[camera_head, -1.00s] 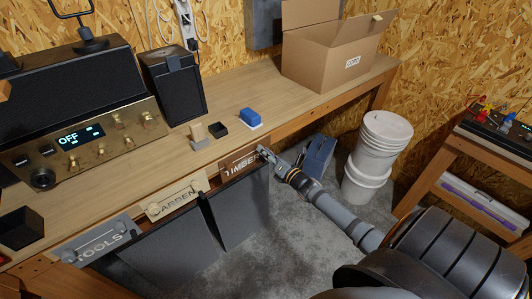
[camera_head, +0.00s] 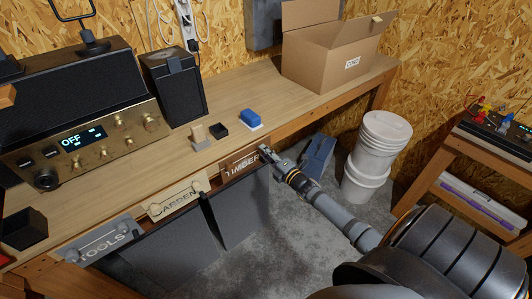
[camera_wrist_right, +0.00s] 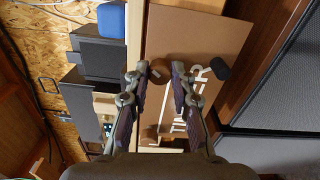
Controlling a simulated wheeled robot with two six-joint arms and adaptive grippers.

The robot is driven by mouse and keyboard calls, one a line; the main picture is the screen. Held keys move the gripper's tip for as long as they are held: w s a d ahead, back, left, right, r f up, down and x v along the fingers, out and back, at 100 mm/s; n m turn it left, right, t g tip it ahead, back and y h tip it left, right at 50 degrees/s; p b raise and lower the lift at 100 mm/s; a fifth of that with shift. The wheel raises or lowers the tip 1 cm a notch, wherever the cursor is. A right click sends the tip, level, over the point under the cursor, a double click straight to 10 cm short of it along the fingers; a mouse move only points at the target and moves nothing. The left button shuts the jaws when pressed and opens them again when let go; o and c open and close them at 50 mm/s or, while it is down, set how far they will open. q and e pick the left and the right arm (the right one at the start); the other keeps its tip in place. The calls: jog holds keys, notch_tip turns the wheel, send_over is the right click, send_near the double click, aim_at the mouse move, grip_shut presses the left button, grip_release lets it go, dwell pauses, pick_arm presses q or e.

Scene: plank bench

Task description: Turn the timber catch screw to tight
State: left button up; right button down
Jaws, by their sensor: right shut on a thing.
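The brown TIMBER plate (camera_head: 240,165) is on the bench front, at the right end of the row of labels. It fills the middle of the right wrist view (camera_wrist_right: 195,38). The timber catch screw shows there as a round brown knob (camera_wrist_right: 160,69) on the plate. My right gripper (camera_head: 265,153) reaches the plate's right end. In the right wrist view its two fingertips (camera_wrist_right: 166,75) are on either side of the knob, shut on it. Part of the knob is hidden by the fingers. My left gripper is not in view.
The GARDEN label (camera_head: 177,200) and TOOLS label (camera_head: 105,240) lie to the left, above dark bins (camera_head: 242,205). A small black cylinder (camera_wrist_right: 221,68) sits near the plate's lettering. A blue block (camera_head: 250,117) is on the bench above. White buckets (camera_head: 372,158) stand right.

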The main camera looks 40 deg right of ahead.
jog(key=m, duration=2.8)
jog(key=shift+a+f+p, duration=0.1)
jog(key=shift+f+p, duration=0.1)
jog(key=shift+p, duration=0.1)
jog(key=shift+m, duration=0.3)
jog(key=c, duration=1.1)
grip_release()
jog(key=shift+r, duration=0.1)
jog(key=shift+s, duration=0.1)
